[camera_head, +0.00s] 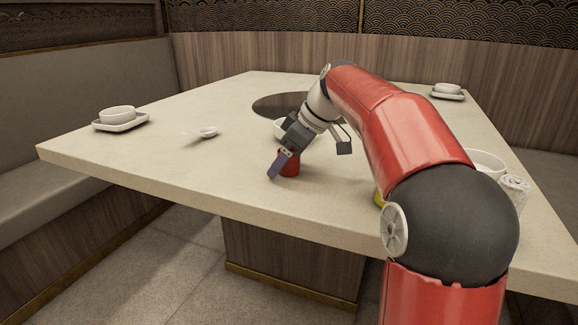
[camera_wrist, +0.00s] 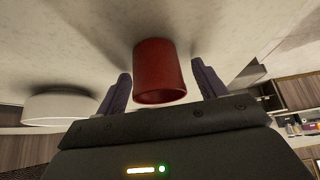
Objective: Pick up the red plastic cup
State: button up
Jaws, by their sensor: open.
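The red plastic cup (camera_head: 289,164) stands on the table, partly hidden behind my gripper in the head view. In the wrist view the cup (camera_wrist: 159,72) lies between the two fingers, with a visible space on each side. My gripper (camera_wrist: 160,85) is open, one finger on either side of the cup. In the head view my gripper (camera_head: 278,166) is low over the table at the cup. I cannot tell whether a finger touches the cup.
A white bowl (camera_wrist: 60,107) stands close beside the cup in the wrist view. The pale table (camera_head: 165,170) has a dark round plate (camera_head: 275,104) in its middle. A white spoon (camera_head: 207,132) and a bowl on a saucer (camera_head: 118,114) are at left. A white rolled item (camera_head: 514,190) is at right.

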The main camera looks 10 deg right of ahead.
jog(key=c, duration=1)
jog(key=shift+c, duration=0.2)
